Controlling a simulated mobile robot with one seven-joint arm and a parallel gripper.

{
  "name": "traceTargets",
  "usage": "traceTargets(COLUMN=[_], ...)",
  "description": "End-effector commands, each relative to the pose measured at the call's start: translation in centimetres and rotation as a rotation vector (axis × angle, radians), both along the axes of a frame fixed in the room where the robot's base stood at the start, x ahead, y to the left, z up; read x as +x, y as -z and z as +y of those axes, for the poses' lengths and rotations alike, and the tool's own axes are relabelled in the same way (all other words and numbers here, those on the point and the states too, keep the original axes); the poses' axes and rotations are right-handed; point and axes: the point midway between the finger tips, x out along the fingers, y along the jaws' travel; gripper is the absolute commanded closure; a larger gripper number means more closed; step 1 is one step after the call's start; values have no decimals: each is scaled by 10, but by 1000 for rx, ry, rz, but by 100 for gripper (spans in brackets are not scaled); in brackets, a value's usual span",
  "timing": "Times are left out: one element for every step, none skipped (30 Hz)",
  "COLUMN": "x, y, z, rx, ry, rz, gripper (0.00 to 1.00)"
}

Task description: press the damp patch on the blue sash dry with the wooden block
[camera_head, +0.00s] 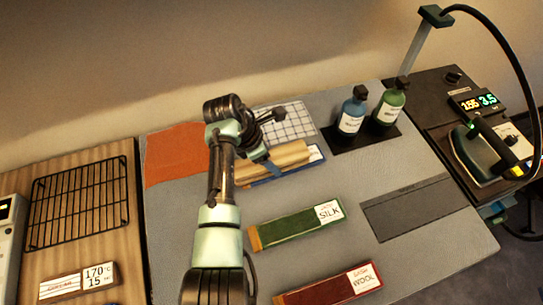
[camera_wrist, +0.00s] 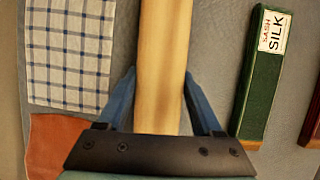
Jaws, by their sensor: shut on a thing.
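The wooden block (camera_head: 277,163) is long and pale. My gripper (camera_head: 262,157) is shut on it. In the wrist view the block (camera_wrist: 162,60) runs up the picture between the blue fingers of my gripper (camera_wrist: 160,95). The blue sash (camera_head: 268,180) shows only as a thin blue edge below the block, with a white label (camera_head: 315,153) at its right end. The block covers most of the sash; I cannot tell whether it touches it. The damp patch is not visible.
A green SILK sash (camera_head: 298,229) and a red sash (camera_head: 330,286) lie nearer. A checked cloth (camera_head: 290,121) and an orange cloth (camera_head: 172,155) lie behind. Two bottles (camera_head: 351,115) stand at the back right, an iron (camera_head: 478,152) at far right, a wire rack (camera_head: 78,205) at left.

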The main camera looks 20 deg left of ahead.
Motion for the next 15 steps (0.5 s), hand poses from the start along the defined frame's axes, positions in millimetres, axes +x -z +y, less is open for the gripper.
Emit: traceTargets(x=[-3,-3,-3,-4,-4,-4,-4,-4,-3,-3,-3,-3,-3,-3,-3], y=[3,3,2,2,2,2,2,2,2,2,2,1,-2,-8,-14], z=[2,2,2,2,2,3,3,3,3,3,3,3,4,4,4], rx=[3,3,3,2,2,2,2,3,3,3,3,2,4,4,5], ry=[-2,-2,-2,-1,-1,-1,-1,-1,-1,-1,0,0,0,1,0], rz=[10,10,10,10,10,10,10,9,9,9,9,8,7,5,4], gripper=[100,100,100,100,100,100,100,100,100,100,100,100,100,100,100])
